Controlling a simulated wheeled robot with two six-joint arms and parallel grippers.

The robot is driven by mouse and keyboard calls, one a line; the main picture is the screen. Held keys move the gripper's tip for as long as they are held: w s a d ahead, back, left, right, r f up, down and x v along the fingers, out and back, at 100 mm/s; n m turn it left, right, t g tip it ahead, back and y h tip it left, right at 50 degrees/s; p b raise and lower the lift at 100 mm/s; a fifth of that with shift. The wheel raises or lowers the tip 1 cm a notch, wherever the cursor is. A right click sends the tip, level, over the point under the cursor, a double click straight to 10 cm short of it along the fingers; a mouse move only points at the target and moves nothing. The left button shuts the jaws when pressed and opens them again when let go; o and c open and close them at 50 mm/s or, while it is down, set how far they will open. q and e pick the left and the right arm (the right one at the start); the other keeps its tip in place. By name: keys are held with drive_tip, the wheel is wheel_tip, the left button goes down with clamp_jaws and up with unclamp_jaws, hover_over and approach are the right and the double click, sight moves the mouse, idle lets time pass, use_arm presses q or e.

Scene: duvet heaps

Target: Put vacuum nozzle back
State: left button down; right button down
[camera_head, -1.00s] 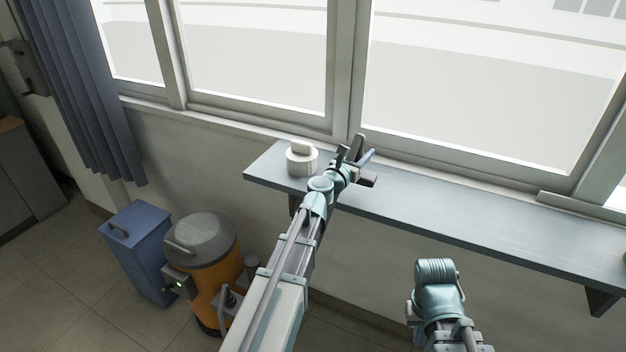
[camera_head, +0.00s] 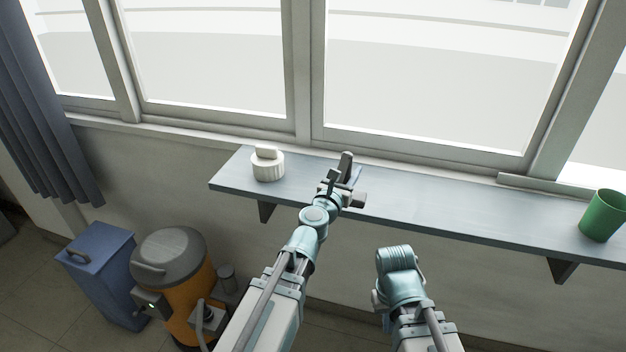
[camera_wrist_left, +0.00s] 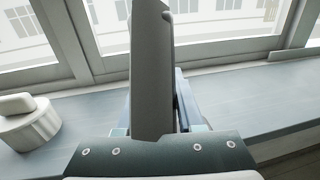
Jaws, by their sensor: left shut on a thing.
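My left gripper (camera_head: 342,184) is over the window shelf, right of the white pot, shut on a long dark grey piece that looks like the vacuum nozzle (camera_head: 346,164). In the left wrist view this nozzle (camera_wrist_left: 152,75) stands up in the middle and hides much of the jaws. The orange vacuum (camera_head: 194,302) with its grey lid stands on the floor at the lower left, away from both grippers. My right gripper (camera_head: 395,262) is in front of the shelf; its fingertips are hidden.
A grey shelf (camera_head: 440,208) runs under the windows. On it stand a white ribbed pot (camera_head: 267,168) at the left and a green cup (camera_head: 603,215) at the far right; the shelf between them is clear. A blue bin (camera_head: 100,275) stands left of the vacuum.

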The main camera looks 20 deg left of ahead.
use_arm(q)
drive_tip(key=w+a+f+b, duration=0.1)
drive_tip(key=w+a, duration=0.8)
drive_tip(key=a, duration=0.1)
drive_tip(key=shift+w+a+f, duration=0.2)
drive_tip(key=shift+a, duration=0.1)
drive_tip(key=f+b, duration=0.2)
drive_tip(key=a+f+b, duration=0.1)
drive_tip(key=b, duration=0.1)
drive_tip(key=shift+w+f, duration=0.3)
drive_tip(key=shift+w, duration=0.1)
drive_tip(key=shift+f, duration=0.2)
drive_tip(key=c, duration=0.5)
unclamp_jaws()
drive_tip(key=shift+c, duration=0.2)
drive_tip(key=shift+r, duration=0.2)
